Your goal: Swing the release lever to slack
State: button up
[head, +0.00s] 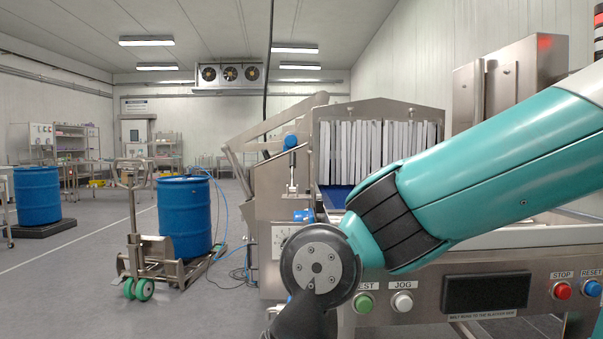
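A steel lever with a blue knob (291,142) stands upright on the near left end of the conveyor tunnel machine (268,185). I take it to be the release lever; its rod runs down to a small bracket. Below it are a smaller blue part (303,215) and a pale marked plate (280,240), whose marks are too small to read. My teal arm reaches in from the right to a round grey wrist joint. Below it, the dark body of my gripper (300,318) runs to the bottom edge, under and apart from the lever. Its fingertips cannot be made out.
The tunnel mouth has white strip curtains (375,150) over a blue belt (336,194). The front panel carries a green button (363,303), a white JOG button (402,302) and a red STOP button (562,290). A pallet truck (140,240) and blue drum (184,215) stand left; floor between is open.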

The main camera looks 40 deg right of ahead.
aim_at(293, 156)
jog(key=u, duration=0.3)
jog(key=k, duration=0.15)
jog(key=z, duration=1.1)
jog(key=i, duration=0.4)
jog(key=u, duration=0.05)
jog(key=k, duration=0.5)
jog(key=u, duration=0.95)
jog(key=i, duration=0.7)
jog(key=z, duration=1.4)
